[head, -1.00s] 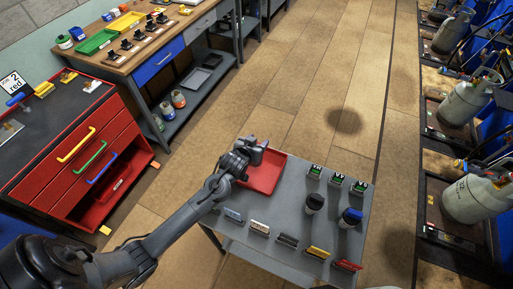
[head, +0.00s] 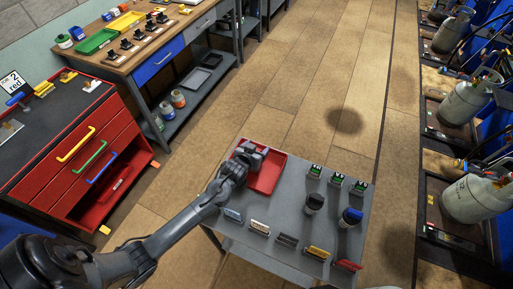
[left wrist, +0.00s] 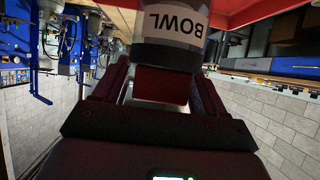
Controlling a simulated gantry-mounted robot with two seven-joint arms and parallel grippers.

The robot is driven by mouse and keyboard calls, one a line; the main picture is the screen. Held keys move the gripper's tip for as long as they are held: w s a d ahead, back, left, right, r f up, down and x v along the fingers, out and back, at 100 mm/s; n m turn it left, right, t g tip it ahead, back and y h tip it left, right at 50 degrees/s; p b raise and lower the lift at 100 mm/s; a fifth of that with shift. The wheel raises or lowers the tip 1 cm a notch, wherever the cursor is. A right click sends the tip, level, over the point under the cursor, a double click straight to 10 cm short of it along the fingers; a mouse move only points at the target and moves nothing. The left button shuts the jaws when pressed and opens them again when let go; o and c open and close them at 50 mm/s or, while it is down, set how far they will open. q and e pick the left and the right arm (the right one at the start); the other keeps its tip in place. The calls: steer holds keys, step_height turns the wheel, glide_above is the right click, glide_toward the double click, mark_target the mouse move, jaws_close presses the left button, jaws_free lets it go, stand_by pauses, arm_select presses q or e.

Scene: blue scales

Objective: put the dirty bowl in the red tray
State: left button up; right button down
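The red tray (head: 266,182) lies on the grey table in the head view, at its back left corner. My left gripper (head: 246,158) is over the left part of this tray. The bowl (left wrist: 172,22), a grey thing with a white label reading BOWL, is upside down in the left wrist view, between the fingers of my left gripper (left wrist: 163,80), which look shut on it. A red surface shows just behind it. In the head view the bowl is small and mostly merges with the gripper. I cannot tell whether it touches the tray. My right gripper is out of view.
A red drawer cabinet (head: 90,150) stands at the left. The workbench (head: 130,50) is behind it. Open floor lies beyond the table.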

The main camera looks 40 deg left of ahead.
arm_select(q)
steer(key=shift+o, duration=0.5)
steer(key=shift+r, duration=0.2)
steer(key=v, duration=1.1)
steer(key=s+d+m+g+h, duration=0.1)
steer(key=s+d+g, duration=0.1)
steer(key=s, duration=0.5)
steer(key=s+d+f+m+g+h, duration=0.1)
steer(key=s+d+m+g, duration=0.1)
steer(key=s+d, duration=0.3)
steer(key=s+d+m+g+h, duration=0.1)
steer(key=s+d+m+g, duration=0.1)
steer(key=s, duration=0.7)
steer(key=shift+d+f+g+p, duration=0.2)
steer(key=shift+d+g+p, duration=0.2)
steer(key=shift+d+g, duration=0.6)
steer(key=shift+a, duration=0.1)
